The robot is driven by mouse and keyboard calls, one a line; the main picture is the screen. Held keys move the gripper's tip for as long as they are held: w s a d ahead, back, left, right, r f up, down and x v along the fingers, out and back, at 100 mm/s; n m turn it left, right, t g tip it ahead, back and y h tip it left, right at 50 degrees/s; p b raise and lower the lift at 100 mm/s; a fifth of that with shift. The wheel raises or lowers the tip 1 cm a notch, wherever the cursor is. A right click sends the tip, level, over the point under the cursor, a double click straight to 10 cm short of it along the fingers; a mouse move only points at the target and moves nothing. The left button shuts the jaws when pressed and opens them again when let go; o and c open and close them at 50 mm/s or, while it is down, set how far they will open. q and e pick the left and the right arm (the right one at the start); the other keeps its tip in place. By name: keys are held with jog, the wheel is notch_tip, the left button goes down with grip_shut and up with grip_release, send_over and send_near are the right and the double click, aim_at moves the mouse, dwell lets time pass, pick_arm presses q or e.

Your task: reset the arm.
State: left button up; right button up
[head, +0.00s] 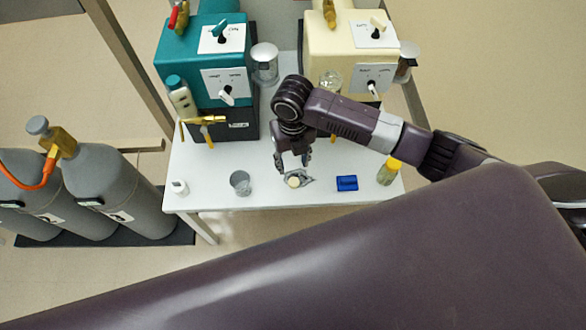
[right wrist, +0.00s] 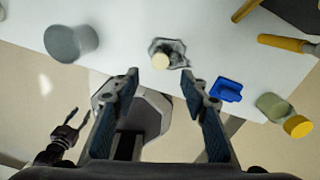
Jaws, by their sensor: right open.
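My right arm reaches in from the right in the head view. Its right gripper (head: 292,163) points down over the front part of the white table (head: 225,200). In the right wrist view the right gripper (right wrist: 168,85) shows two separated fingers with nothing between them. The cream piece also shows in the right wrist view (right wrist: 160,61), just beyond the fingertips. I cannot tell the exact height of the fingers above the table.
A teal box unit (head: 190,55) and a cream box unit (head: 330,45) stand at the back. A grey cup (head: 240,183), a blue block (head: 347,183), a yellow-capped jar (head: 388,171) and a small white item (head: 180,188) stand along the front. Grey gas cylinders (head: 105,185) stand left.

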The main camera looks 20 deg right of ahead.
notch_tip(320, 180, up, 2)
jog(key=shift+r, duration=0.15)
dwell(0.6)
